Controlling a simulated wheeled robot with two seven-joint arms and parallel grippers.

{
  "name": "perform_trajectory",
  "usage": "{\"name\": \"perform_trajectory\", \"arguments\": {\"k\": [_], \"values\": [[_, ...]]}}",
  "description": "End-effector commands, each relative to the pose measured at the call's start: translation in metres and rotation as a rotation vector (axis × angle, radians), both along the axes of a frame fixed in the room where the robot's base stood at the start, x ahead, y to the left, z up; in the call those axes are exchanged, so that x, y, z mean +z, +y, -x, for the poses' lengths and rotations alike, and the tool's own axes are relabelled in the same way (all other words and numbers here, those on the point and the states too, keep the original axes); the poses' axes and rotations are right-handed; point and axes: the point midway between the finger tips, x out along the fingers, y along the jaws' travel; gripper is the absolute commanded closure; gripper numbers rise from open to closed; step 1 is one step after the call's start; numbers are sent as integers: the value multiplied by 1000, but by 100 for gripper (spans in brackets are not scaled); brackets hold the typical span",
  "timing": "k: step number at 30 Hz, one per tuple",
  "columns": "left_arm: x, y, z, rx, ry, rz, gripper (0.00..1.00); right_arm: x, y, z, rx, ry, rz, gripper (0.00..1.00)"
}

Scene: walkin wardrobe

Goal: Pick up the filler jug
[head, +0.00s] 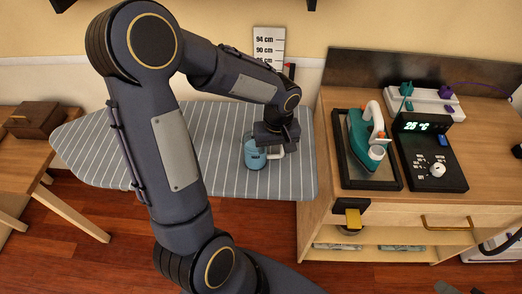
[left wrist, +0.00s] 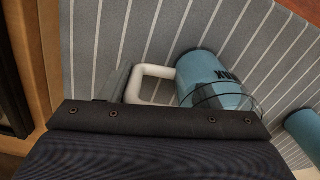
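The filler jug (head: 255,155) is light blue with a white handle and stands on the striped ironing board (head: 215,170). In the left wrist view the jug (left wrist: 215,75) shows dark lettering, with its white handle (left wrist: 150,84) to the left of its body. My left gripper (head: 277,134) is over the jug's handle side in the head view. In the left wrist view its fingers are apart, one left of the handle and one by the jug's body. I see no grip on the handle. My right gripper does not show clearly.
A teal iron (head: 364,142) stands on a framed pad on the wooden cabinet (head: 480,170) to the right, beside a black control unit (head: 430,155). A wooden box (head: 36,119) is on the left table. Another blue object (left wrist: 305,132) shows at the left wrist view's right edge.

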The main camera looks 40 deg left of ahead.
Motion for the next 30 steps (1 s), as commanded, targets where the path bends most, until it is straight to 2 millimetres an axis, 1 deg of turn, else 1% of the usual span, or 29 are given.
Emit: {"name": "perform_trajectory", "arguments": {"k": [1,6,9,22,26,30], "values": [[0,0,0,0,-1,1,54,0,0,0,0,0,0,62],[0,0,0,0,-1,1,77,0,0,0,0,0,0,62],[1,0,0,0,-1,0,87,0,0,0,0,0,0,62],[4,0,-1,0,-3,0,87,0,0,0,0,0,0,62],[10,0,-1,0,-3,0,87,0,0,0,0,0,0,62],[20,0,-1,-1,-5,-1,87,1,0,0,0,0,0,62]]}}
